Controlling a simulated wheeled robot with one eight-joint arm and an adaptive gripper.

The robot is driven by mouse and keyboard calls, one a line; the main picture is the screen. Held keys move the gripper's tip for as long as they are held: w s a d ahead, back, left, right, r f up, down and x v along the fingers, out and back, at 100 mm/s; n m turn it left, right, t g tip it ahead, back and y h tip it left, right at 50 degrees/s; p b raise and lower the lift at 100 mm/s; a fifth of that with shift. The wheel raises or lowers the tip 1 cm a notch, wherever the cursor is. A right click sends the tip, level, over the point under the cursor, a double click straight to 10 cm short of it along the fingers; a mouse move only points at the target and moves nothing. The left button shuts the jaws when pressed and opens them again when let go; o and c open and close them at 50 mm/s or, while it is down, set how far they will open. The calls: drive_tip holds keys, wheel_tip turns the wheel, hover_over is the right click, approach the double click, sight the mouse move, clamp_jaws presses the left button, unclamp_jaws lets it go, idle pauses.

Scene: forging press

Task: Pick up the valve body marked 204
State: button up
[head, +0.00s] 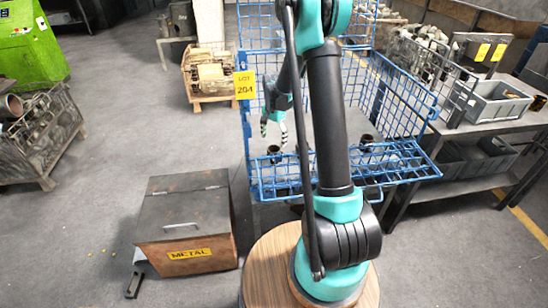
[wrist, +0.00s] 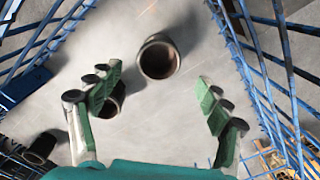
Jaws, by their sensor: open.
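A yellow tag reading LOT 204 (head: 245,86) hangs on the left side of a blue wire basket (head: 262,178). Several dark, hollow cylindrical valve bodies stand in the basket; the head view shows one at the left (head: 273,151) and one at the right (head: 367,140). My gripper (head: 273,132) is open, pointing down inside the basket above the left body. In the wrist view, one body (wrist: 159,60) sits ahead between the fingertips, apart from them. Another (wrist: 113,102) is partly hidden behind the left finger. A third (wrist: 41,148) lies at lower left. No number is readable on the bodies.
Blue wire walls (wrist: 268,75) stand close on both sides of my gripper. A lidded METAL box (head: 186,220) stands at left on the floor. A bench with a grey bin (head: 487,103) is at right. Another wire crate (head: 40,135) stands at far left.

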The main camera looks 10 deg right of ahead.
sight(274, 149)
drive_tip(key=shift+s+f, duration=0.1)
drive_tip(key=shift+f, duration=3.25)
drive_tip(key=c, duration=1.6)
drive_tip(key=shift+r, duration=0.1)
